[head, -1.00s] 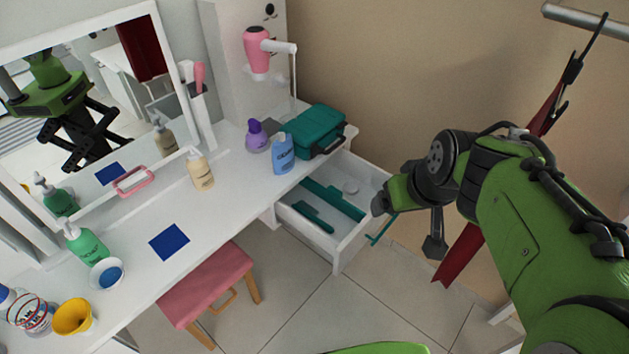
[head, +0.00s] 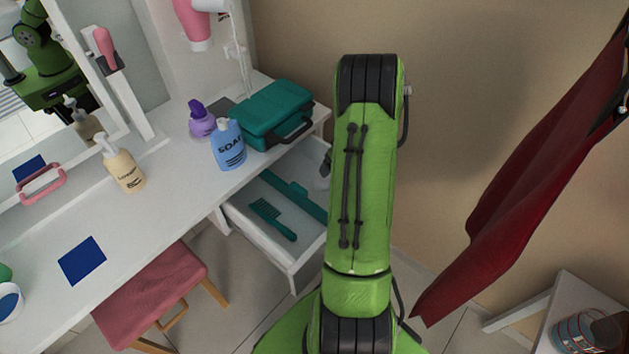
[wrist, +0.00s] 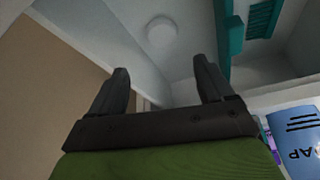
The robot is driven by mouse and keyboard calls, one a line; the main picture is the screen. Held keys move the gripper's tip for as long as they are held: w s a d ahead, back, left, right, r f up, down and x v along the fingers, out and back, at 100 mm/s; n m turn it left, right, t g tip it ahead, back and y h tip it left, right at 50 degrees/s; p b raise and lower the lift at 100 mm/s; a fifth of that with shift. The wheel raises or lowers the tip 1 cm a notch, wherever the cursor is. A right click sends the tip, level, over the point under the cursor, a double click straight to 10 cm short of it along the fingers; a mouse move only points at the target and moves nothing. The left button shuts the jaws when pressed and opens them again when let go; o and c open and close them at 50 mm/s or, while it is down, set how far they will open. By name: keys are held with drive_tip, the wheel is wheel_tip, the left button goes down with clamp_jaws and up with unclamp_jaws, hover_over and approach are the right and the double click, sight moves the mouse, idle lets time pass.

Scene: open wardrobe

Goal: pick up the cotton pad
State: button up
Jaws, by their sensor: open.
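The cotton pad (wrist: 161,32) is a small white disc lying on the floor of the open white drawer (head: 306,268). It shows in the wrist view at the upper middle, beyond my fingertips. In the head view my arm hides it. My gripper (wrist: 160,78) is open and empty, with its two dark fingers spread above the drawer, and the pad appears beyond the gap between them, not touching either. In the head view the gripper is mostly hidden behind my green arm.
A teal comb (head: 272,218) and a long teal divider (head: 293,194) lie in the drawer. A teal case (head: 270,112) and a blue soap bottle (head: 228,146) stand on the white tabletop beside it. A red cloth (head: 535,150) hangs at the right.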

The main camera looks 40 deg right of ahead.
drive_tip(key=b, duration=0.2)
hover_over(323, 182)
drive_tip(key=s, duration=0.3)
drive_tip(key=f, duration=0.8)
drive_tip(key=shift+w+f, duration=0.2)
drive_tip(key=shift+w, duration=0.05)
drive_tip(key=b+x, duration=0.2)
drive_tip(key=x, duration=0.3)
drive_tip(key=shift+a+f+b, duration=0.1)
drive_tip(key=shift+a+b, duration=0.05)
drive_tip(key=shift+b, duration=0.15)
drive_tip(key=c, duration=0.8)
